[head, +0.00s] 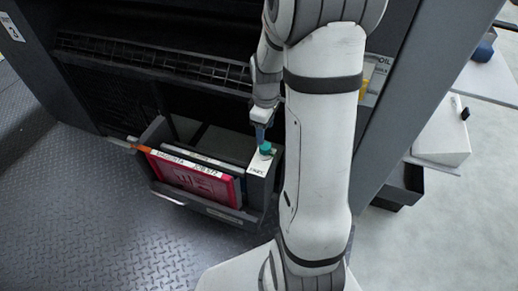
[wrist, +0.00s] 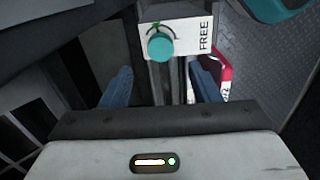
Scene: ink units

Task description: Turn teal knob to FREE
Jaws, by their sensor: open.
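The teal knob (wrist: 161,46) sits on a white label plate (wrist: 190,25) with a dark curved mark around the knob and the word FREE to its right. In the head view the teal knob (head: 265,148) tops a white block at the right end of a drawer-like holder. My gripper (wrist: 160,85) is open, its two blue fingers apart with nothing gripped between them. In the wrist view the knob lies beyond the fingertips, between their lines. In the head view my gripper (head: 261,132) is just above the knob; whether it touches is unclear.
A red cartridge (head: 195,183) stands in the open holder (head: 215,208), left of the knob, with an orange-tipped piece (head: 130,144) at its far left. A black grille (head: 150,65) is behind. The patterned floor (head: 70,215) at left is clear.

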